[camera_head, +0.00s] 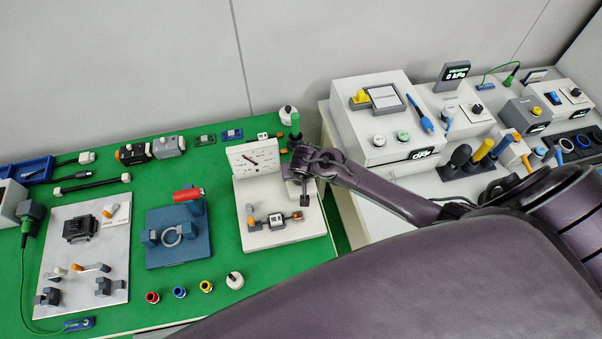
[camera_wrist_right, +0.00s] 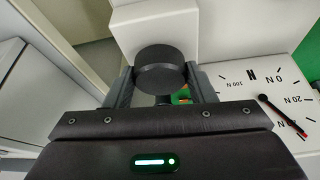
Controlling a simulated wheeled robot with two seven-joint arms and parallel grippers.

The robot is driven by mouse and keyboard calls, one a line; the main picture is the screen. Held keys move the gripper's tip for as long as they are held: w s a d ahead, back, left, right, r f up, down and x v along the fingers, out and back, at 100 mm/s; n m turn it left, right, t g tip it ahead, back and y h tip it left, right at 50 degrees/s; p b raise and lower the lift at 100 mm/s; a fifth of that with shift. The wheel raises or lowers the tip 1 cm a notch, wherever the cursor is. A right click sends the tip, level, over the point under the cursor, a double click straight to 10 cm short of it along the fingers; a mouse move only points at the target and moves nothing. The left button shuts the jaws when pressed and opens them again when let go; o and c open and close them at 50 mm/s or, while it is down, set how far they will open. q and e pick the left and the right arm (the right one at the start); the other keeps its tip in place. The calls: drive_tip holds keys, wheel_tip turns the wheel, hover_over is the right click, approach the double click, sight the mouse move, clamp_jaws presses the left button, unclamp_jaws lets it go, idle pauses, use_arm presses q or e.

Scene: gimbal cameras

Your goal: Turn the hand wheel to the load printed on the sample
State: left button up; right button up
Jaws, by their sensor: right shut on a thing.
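The test stand (camera_head: 285,238) is a white base on the green table with an upright white dial (camera_head: 250,155). The dial's red-tipped needle shows in the right wrist view (camera_wrist_right: 282,115), upside down, with its tip below the 20 N mark. The black round hand wheel (camera_wrist_right: 160,72) sits between the two fingers of my right gripper (camera_wrist_right: 161,88), which is shut on it. In the head view my right gripper (camera_head: 304,182) is beside the dial and partly hides the wheel. The sample (camera_head: 277,219) has a white label, too small to read. My left gripper is not in view.
A blue fixture (camera_head: 175,250) and a grey plate (camera_head: 85,280) stand left on the green table. Several small coloured plugs lie along its front edge. A white bench (camera_head: 375,205) with instruments is at right, beyond a gap. My arm crosses this bench.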

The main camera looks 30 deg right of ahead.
drive_tip(key=o, duration=1)
drive_tip(key=shift+s+a+r, duration=0.1)
drive_tip(key=shift+s+r, duration=0.05)
drive_tip(key=shift+r, duration=0.2)
drive_tip(key=shift+b+v, duration=0.45)
drive_tip(key=shift+v, duration=3.05)
